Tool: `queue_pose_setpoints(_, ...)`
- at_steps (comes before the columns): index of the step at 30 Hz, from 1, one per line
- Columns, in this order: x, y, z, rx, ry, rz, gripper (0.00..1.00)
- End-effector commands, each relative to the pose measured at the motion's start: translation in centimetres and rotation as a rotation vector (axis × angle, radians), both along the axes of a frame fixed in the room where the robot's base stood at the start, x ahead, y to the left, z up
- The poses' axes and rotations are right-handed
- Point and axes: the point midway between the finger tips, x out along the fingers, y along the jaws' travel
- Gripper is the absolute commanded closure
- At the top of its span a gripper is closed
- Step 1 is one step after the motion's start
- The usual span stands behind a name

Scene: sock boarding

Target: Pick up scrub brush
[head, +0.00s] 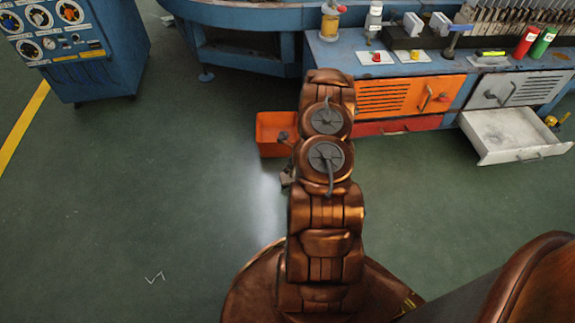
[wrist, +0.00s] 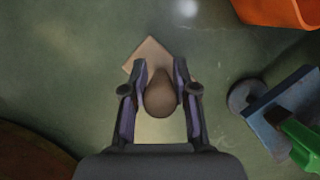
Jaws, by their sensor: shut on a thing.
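The scrub brush shows in the wrist view as a brown rounded knob (wrist: 160,100) with a paler tan block behind it. My gripper (wrist: 160,72) has a finger on each side of the knob and is shut on it. Green floor shows around the brush; I cannot tell whether the brush touches it. In the head view my arm covers most of the gripper and brush.
An orange open bin (head: 272,136) stands on the floor near my arm and also shows in the wrist view (wrist: 275,12). A workbench with an orange cabinet door (head: 410,95) and an open white drawer (head: 512,135) stands behind. The floor at left is mostly clear.

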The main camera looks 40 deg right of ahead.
Motion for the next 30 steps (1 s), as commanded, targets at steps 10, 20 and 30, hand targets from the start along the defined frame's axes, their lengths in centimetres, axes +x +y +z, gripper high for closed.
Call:
queue_pose_setpoints(10,-3.0,1.2,0.5,0.002,-0.003,-0.001,1.00)
queue_pose_setpoints(20,-5.9,2.1,0.7,0.002,-0.002,-0.001,1.00)
queue_pose_setpoints(30,-9.1,3.1,1.1,0.002,-0.002,-0.003,1.00)
